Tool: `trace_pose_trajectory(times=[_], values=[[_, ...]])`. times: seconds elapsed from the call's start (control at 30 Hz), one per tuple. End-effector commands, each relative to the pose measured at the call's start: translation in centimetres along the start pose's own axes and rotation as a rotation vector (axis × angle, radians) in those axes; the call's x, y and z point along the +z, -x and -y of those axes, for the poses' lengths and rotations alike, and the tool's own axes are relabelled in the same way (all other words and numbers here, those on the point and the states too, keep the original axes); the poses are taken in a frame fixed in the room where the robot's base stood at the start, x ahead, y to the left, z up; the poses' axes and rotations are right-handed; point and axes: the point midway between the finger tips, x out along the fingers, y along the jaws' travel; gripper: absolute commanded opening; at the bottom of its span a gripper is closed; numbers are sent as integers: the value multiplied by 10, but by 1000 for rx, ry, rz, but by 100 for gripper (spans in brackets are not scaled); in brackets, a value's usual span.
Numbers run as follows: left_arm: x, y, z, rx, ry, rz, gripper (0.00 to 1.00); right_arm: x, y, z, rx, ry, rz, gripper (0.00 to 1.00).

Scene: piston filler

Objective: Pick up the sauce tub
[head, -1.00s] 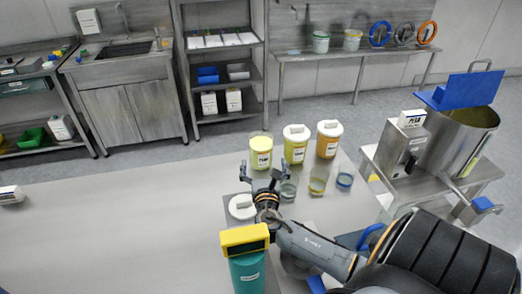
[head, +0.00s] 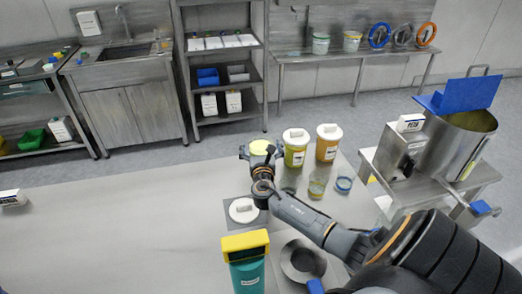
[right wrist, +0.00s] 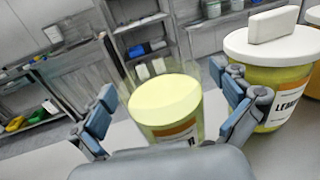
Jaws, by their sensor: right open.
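The sauce tub is a clear tub with pale yellow contents, no lid and a brown-and-white label. I take it to be the tub in front of my right gripper. In the head view the tub (head: 260,146) stands on the table, its lower part hidden behind the gripper. My right gripper (head: 261,153) is open, with a finger on either side of it. In the right wrist view the tub (right wrist: 166,100) is upright between the spread fingers of the gripper (right wrist: 165,88). I see gaps beside the fingers and no grip. My left gripper is not in view.
A lidded yellow tub (head: 295,147) stands close to the right, with an orange one (head: 328,143) beyond. Small cups (head: 318,186) stand nearer. A white lid (head: 243,210) lies on a grey mat, beside a teal device (head: 246,270).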

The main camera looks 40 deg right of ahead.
Motion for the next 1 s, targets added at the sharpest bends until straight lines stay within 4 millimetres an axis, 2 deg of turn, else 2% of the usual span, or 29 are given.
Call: trace_pose_trajectory(times=[0.07, 0.1, 0.47, 0.83, 1.0], values=[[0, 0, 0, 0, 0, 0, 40, 0, 0, 0, 0, 0, 0, 100], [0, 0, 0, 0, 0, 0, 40, 0, 0, 0, 0, 0, 0, 96], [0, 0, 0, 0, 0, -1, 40, 0, 0, 0, 0, 0, 0, 23], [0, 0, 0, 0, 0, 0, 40, 7, 0, 0, -1, -2, 4, 22], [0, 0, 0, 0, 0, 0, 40, 26, 0, 1, 0, -2, 8, 22]])
